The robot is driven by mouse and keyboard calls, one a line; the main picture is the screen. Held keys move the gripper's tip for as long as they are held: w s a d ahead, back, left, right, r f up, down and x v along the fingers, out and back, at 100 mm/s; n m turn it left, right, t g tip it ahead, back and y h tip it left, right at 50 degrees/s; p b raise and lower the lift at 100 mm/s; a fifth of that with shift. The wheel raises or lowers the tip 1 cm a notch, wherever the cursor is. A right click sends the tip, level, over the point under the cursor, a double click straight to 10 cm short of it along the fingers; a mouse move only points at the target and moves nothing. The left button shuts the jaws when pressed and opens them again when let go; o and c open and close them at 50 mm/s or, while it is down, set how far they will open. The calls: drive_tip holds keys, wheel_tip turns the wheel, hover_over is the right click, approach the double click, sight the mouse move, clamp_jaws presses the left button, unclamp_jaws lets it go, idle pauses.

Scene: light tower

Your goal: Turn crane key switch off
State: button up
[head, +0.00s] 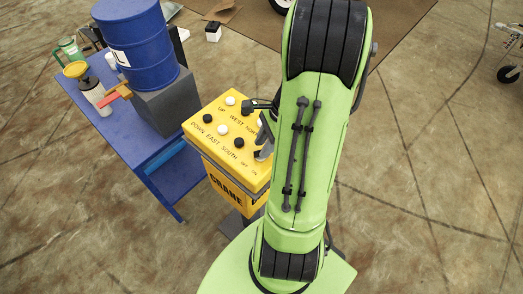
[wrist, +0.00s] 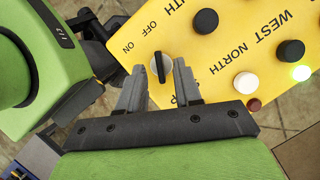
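The crane key switch (wrist: 160,68) is a black bar knob on a round silver base, on the yellow crane control box (head: 224,150). In the wrist view, OFF and ON labels lie above and left of it, and the bar's upper end points roughly toward OFF. My gripper (wrist: 157,76) is open, with its grey fingertips on either side of the knob and a visible gap to the bar. In the head view, my gripper (head: 264,143) is at the box's right side, and my arm hides the switch.
Black and white push buttons with direction labels cover the box top; one button (wrist: 300,73) glows green. A blue table (head: 134,140) with a blue barrel (head: 140,50) and bottles stands to the left. The floor to the right is open.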

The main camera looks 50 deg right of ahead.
drive_tip(key=shift+x, duration=1)
clamp_jaws()
drive_tip(key=shift+n, duration=0.4)
drive_tip(key=n+g+p, duration=0.1)
drive_tip(key=n, duration=0.1)
drive_tip(key=n+g+p, duration=0.1)
drive_tip(key=n, duration=0.1)
drive_tip(key=shift+n+y, duration=0.3)
drive_tip(key=shift+n, duration=0.1)
drive_tip(key=n+g, duration=0.2)
drive_tip(key=n, duration=0.4)
drive_tip(key=shift+w, duration=0.15)
drive_tip(key=shift+n+g+h, duration=0.3)
drive_tip(key=shift+g+h, duration=0.1)
